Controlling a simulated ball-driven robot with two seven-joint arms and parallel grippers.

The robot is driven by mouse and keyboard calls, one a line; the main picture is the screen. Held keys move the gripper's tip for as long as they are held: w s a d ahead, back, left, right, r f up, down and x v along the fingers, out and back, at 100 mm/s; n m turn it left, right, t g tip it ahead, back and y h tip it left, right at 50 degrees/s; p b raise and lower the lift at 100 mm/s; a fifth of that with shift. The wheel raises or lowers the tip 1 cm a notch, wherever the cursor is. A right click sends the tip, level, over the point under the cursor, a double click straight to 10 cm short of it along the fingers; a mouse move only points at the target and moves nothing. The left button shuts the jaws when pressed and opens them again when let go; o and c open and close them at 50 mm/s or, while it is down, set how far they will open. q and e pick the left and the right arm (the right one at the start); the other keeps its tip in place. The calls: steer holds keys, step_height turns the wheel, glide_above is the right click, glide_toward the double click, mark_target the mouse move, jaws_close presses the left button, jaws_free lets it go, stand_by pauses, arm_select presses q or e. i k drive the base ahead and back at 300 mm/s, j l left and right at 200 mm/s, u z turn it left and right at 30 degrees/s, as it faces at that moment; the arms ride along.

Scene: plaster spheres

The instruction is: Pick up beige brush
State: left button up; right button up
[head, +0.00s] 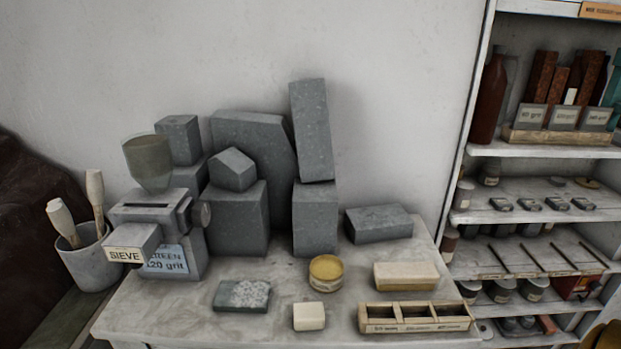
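A beige rectangular block (406,276) lies flat at the right of the worktable, behind the wooden tray; it looks like a brush, but I cannot make out bristles. A smaller cream block (309,317) lies near the front edge. Several pale handle-like tools (95,190) stand upright in a grey pot at the left; their lower ends are hidden in it. Neither of my grippers is in view.
The pale worktable (180,318) also holds a divided wooden tray (416,328), a round yellow tin (326,274), a grey slab (242,295), a sieve machine (165,230) and stacked grey stone blocks (316,217). Loaded shelves (530,150) stand at the right.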

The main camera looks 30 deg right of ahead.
mark_target(409, 277)
steer(key=z, duration=1.65)
steer(key=l, duration=0.1)
